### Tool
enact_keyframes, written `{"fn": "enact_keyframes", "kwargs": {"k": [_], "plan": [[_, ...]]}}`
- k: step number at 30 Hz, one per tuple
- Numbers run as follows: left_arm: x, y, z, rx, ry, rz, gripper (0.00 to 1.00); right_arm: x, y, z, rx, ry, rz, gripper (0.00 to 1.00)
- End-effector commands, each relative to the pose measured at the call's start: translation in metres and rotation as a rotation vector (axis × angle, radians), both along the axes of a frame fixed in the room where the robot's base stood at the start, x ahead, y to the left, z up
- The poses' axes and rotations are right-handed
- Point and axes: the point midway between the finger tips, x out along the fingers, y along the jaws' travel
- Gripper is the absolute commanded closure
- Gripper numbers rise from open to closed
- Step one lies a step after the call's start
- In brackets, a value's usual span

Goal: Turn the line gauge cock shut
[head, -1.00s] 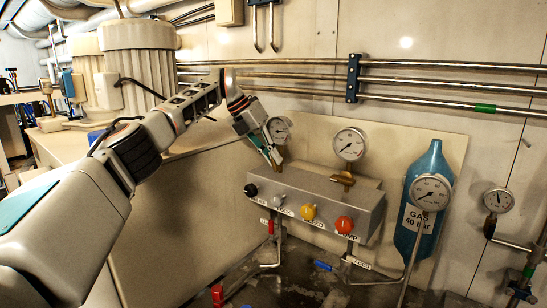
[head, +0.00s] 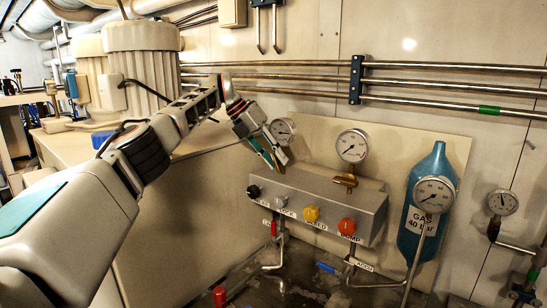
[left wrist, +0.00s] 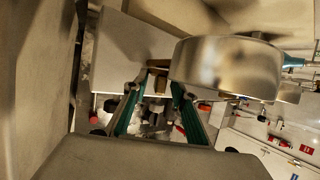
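A manifold block (head: 318,200) with a black, a grey, a yellow and a red knob carries two round gauges. The left gauge (head: 284,131) is partly covered by my left gripper (head: 275,162). Its brass cock below is mostly hidden in the head view. In the left wrist view, a brass piece (left wrist: 157,82) shows between the spread fingertips of my left gripper (left wrist: 157,95), and a large round metal gauge body (left wrist: 226,65) is close on the right. The fingers look open around the brass piece; contact cannot be told. My right gripper is out of view.
The right gauge (head: 352,146) stands on a brass cock (head: 345,181). A blue gas bottle (head: 420,235) with its gauge (head: 434,194) is further right. Metal pipes (head: 450,82) run along the wall above. A beige cabinet (head: 185,215) stands left of the manifold.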

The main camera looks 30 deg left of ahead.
Motion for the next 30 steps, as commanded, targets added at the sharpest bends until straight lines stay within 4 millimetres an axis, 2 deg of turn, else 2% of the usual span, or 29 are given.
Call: {"fn": "enact_keyframes", "kwargs": {"k": [5, 11, 21, 30], "plan": [[-0.004, 0.007, 0.012, 0.001, -0.001, 0.002, 0.74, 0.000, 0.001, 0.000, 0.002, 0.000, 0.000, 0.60], [-0.016, 0.026, 0.044, 0.000, -0.003, 0.005, 0.74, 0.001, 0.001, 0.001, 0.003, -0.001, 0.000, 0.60], [-0.022, 0.034, 0.057, 0.001, 0.001, 0.001, 0.74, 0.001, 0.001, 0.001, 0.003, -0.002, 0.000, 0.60], [-0.025, 0.036, 0.061, 0.000, -0.002, 0.001, 0.74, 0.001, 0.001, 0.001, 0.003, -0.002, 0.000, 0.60]]}}
